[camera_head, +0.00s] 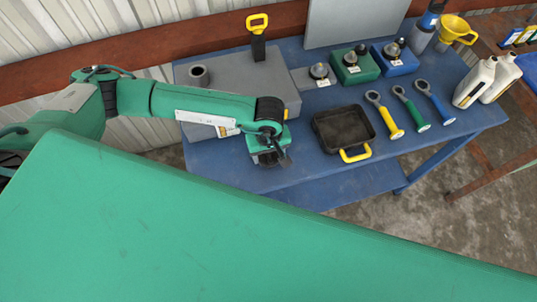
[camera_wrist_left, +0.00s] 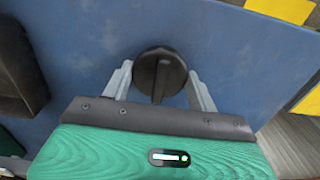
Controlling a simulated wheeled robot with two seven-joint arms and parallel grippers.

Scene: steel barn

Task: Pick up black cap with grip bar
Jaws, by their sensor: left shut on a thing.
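The black cap (camera_wrist_left: 160,75) is round, with a raised grip bar across its face. In the left wrist view it sits between the two grey fingers of my left gripper (camera_wrist_left: 158,82), which is shut on it. Blue tabletop shows behind it; I cannot tell whether the cap still touches the table. In the head view my left gripper (camera_head: 272,158) is low at the table's front edge, in front of the grey block. The cap cannot be made out clearly there. My right gripper is not in view.
The blue table (camera_head: 305,172) holds a grey block (camera_head: 262,82) with a hollow grey cylinder (camera_head: 199,76), a black tray (camera_head: 342,127) right of my gripper, and ring-headed tools, including a yellow one (camera_head: 385,115). White jugs (camera_head: 475,82) stand at the right. A green surface fills the foreground.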

